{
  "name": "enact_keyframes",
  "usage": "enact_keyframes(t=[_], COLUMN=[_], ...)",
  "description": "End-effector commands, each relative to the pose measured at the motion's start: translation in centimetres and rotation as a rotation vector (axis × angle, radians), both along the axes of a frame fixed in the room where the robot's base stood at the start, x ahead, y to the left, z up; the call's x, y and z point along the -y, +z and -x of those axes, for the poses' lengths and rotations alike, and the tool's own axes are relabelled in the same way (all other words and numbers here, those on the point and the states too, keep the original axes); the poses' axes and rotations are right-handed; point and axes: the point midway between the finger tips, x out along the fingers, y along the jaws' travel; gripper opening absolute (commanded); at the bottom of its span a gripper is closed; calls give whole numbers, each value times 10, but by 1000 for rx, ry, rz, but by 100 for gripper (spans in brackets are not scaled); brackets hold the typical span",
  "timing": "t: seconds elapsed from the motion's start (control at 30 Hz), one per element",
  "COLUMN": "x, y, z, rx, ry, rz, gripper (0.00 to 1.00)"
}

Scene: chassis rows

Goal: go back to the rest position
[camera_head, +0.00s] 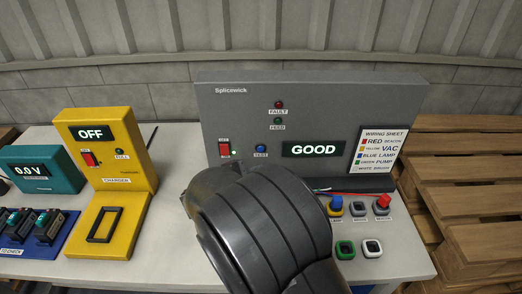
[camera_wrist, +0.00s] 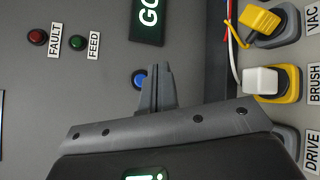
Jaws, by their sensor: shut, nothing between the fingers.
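My gripper (camera_wrist: 157,70) shows in the wrist view with its fingers together and nothing between them. It is in front of the grey Splicewick panel (camera_head: 235,110), beside the blue TEST button (camera_wrist: 138,79); I cannot tell whether it touches the panel. In the head view my dark arm covers the middle of the bench and hides the gripper. The panel's display (camera_head: 313,149) reads GOOD. The blue TEST button also shows in the head view (camera_head: 260,148).
A yellow charger (camera_head: 135,150) reading OFF and a teal meter (camera_head: 40,170) stand at left. Plugs sit at right: blue-yellow (camera_head: 335,204), red (camera_head: 383,200), green (camera_head: 345,247). The wrist view shows a yellow plug (camera_wrist: 259,23) and white plug (camera_wrist: 260,81). Pallets (camera_head: 470,190) stand right.

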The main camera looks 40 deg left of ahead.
Motion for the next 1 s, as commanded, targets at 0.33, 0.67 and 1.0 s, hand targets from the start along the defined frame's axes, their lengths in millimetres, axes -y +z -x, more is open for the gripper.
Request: enact_keyframes(t=[0.33, 0.67, 1.0], x=[1, 114, 306], y=[0, 46, 97], z=[-1, -79, -120], rx=[-1, -156, -392], ry=[-2, -296, -725], rz=[-1, -120, -406], gripper=[0, 0, 0])
